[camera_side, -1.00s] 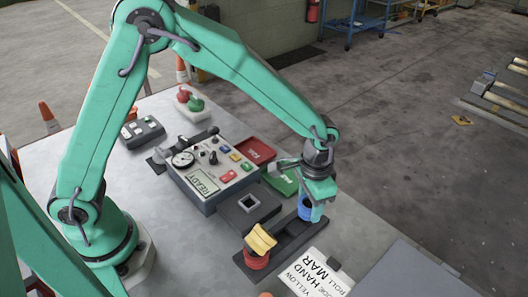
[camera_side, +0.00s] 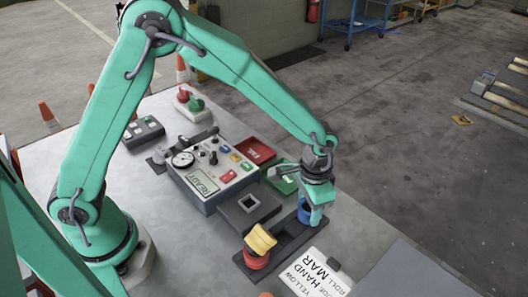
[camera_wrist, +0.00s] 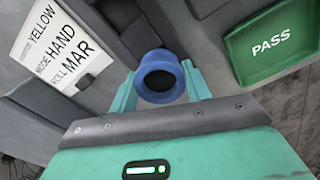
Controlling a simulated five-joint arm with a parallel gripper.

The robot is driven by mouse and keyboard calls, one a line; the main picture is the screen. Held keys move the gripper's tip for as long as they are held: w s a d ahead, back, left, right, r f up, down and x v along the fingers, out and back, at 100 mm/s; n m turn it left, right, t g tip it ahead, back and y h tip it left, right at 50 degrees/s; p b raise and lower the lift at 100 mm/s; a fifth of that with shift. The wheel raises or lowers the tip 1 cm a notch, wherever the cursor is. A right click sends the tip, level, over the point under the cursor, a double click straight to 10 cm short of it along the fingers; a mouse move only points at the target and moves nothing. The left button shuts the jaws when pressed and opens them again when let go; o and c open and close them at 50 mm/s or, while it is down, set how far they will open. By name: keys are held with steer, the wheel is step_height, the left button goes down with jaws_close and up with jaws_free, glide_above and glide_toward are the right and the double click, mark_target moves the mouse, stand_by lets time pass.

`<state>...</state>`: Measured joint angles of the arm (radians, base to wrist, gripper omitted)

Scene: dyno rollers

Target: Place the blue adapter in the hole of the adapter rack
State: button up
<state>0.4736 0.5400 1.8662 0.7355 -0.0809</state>
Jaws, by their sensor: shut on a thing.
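The blue adapter (camera_side: 304,214) is a short round sleeve with a wide rim and a dark opening. My gripper (camera_side: 311,213) is shut on it; in the wrist view the adapter (camera_wrist: 160,58) sits between my two green fingers (camera_wrist: 160,90). The adapter is at the far end of the dark adapter rack (camera_side: 290,244). Its lower end is partly hidden by my fingers, and I cannot tell whether it is in the hole or just above it. A red and yellow adapter (camera_side: 259,242) stands at the near end of the rack.
A grey block with a square socket (camera_side: 249,203) is left of the rack, by the control box (camera_side: 207,175). The green PASS tray (camera_wrist: 272,42) and red FAIL tray (camera_side: 254,151) lie behind. A white label card (camera_side: 311,272) lies in front.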

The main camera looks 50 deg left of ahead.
mark_target(309, 209)
steer(key=shift+f, duration=0.4)
steer(key=o, duration=1.3)
steer(key=shift+c, duration=0.2)
steer(key=shift+r, duration=0.1)
steer(key=shift+r, duration=3.85)
